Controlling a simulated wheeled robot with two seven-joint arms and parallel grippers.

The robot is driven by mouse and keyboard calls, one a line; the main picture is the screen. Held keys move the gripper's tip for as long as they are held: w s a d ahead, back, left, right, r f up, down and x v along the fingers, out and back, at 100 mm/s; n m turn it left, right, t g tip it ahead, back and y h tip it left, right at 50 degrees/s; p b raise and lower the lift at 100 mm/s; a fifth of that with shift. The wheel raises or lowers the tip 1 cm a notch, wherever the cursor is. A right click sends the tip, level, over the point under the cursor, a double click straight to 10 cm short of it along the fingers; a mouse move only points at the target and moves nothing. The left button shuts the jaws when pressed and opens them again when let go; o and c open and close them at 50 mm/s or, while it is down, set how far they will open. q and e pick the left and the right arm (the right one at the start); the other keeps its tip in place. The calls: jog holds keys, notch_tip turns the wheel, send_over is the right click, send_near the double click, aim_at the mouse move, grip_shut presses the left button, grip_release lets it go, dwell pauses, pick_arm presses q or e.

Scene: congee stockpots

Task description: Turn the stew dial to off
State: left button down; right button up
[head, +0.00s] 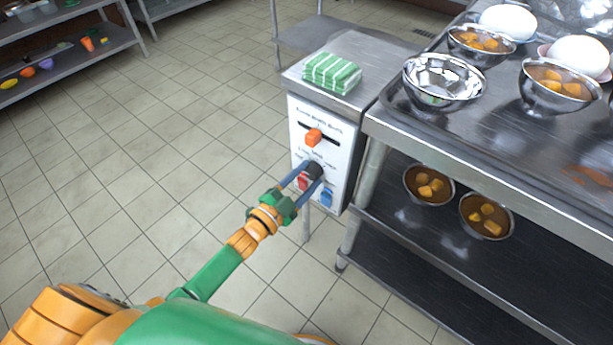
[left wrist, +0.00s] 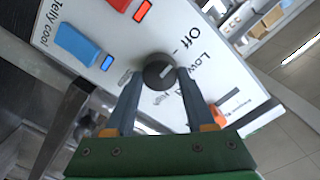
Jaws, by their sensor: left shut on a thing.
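The stew dial (head: 315,170) is a round black knob on the white control panel (head: 341,150). In the left wrist view the dial (left wrist: 159,72) shows a short white mark that points right and slightly up, roughly towards the "Low" label and not straight at "Off" above. My left gripper (head: 307,177) reaches the panel from the front. In the left wrist view its two blue-grey fingers (left wrist: 161,78) sit on either side of the dial, shut on it. My right gripper is not in view.
An orange slider (head: 313,137) is above the dial. A red switch (head: 303,183) and a blue switch (head: 326,197) are close below. A green striped cloth (head: 332,73) lies on top of the cabinet. A steel table (head: 400,138) with bowls stands right. The floor left is clear.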

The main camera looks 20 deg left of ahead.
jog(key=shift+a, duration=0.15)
pick_arm(q)
jog(key=shift+c, duration=1.2)
grip_release()
jog(key=p+v, duration=0.1)
jog(key=v, duration=0.6)
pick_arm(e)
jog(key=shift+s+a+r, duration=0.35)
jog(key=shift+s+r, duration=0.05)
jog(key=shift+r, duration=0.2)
